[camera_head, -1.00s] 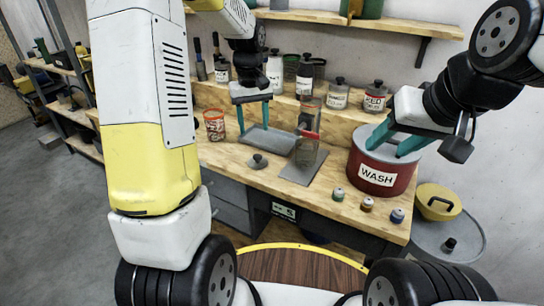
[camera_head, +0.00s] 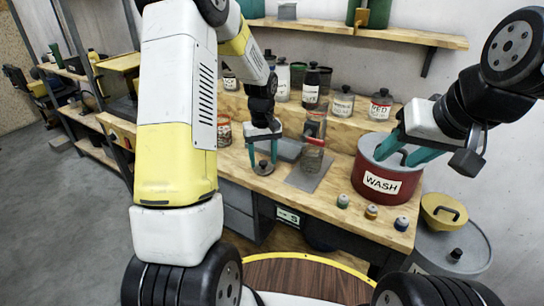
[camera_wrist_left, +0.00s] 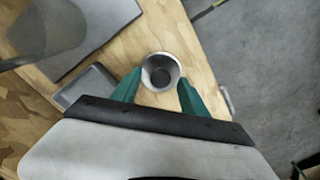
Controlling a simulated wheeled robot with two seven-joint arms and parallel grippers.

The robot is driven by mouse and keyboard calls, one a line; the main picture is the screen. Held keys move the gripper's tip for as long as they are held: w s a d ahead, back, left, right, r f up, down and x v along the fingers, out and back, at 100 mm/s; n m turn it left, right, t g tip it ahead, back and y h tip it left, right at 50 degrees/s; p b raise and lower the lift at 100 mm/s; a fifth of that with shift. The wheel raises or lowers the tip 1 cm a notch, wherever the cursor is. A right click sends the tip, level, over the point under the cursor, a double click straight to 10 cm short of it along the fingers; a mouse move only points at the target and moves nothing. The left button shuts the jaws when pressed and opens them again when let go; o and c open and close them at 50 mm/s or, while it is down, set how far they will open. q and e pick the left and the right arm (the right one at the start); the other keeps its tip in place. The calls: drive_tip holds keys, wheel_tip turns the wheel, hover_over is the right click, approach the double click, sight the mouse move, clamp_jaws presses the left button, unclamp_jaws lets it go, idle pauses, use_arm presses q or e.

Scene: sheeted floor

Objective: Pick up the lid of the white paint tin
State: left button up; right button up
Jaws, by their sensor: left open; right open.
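A grey tray (camera_head: 289,149) lies behind the left gripper. A clear container (camera_head: 312,158) stands on a grey sheet (camera_head: 300,182) to the right. Small paint pots (camera_head: 371,212) line the front edge.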

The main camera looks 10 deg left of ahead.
use_arm(q)
drive_tip(key=shift+c, duration=0.2)
clamp_jaws()
